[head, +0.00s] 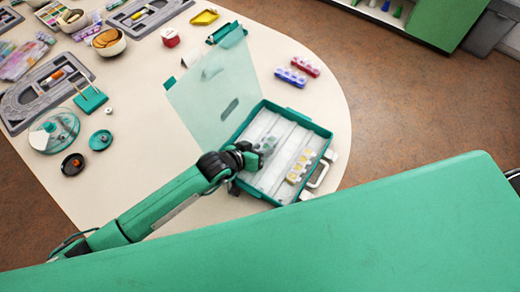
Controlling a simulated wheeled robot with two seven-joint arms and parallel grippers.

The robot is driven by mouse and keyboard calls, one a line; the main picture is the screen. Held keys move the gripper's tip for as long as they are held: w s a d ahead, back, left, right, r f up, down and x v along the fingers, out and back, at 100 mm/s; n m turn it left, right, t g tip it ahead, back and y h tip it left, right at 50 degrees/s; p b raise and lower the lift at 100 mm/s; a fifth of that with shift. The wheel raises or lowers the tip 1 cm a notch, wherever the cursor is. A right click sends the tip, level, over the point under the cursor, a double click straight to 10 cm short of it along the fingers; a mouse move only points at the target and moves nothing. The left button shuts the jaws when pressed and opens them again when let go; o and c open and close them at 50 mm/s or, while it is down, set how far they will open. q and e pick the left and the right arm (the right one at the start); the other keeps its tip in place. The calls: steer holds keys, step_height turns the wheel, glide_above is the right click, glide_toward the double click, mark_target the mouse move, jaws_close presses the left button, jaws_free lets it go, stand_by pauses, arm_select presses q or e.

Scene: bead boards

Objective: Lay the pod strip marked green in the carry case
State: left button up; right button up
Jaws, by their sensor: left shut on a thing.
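The carry case (322,131) lies open near the table's rounded end, with a green rim, a pale floor with long dividers and a white handle at its right. Its translucent green lid (205,112) is folded back to the upper left. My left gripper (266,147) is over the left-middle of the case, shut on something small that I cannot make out. A pod strip with yellow marks (300,166) is in the right part of the case. A blue pod strip (291,77) and a red one (305,67) lie beyond the case. No green-marked strip shows clearly. My right gripper is out of view.
A red-and-white tub (170,38) and a yellow tray (204,18) stand farther back. Grey bead boards (45,91), bowls (109,42) and a round clear-lidded dish (54,131) fill the left. The table between the dish and the case is mostly clear.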

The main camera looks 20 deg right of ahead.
arm_select(q)
steer(key=shift+s+a+f, duration=0.1)
steer(key=shift+f, duration=0.25)
steer(key=o, duration=0.9)
steer(key=shift+a+r, duration=0.1)
steer(key=shift+a+r, duration=0.15)
steer(key=shift+a, duration=0.05)
steer(key=b+v, duration=0.2)
steer(key=v, duration=0.8)
steer(key=shift+d, duration=0.1)
steer(key=shift+s+a+r, duration=0.3)
steer(key=shift+a+r, duration=0.1)
steer(key=shift+a, duration=0.1)
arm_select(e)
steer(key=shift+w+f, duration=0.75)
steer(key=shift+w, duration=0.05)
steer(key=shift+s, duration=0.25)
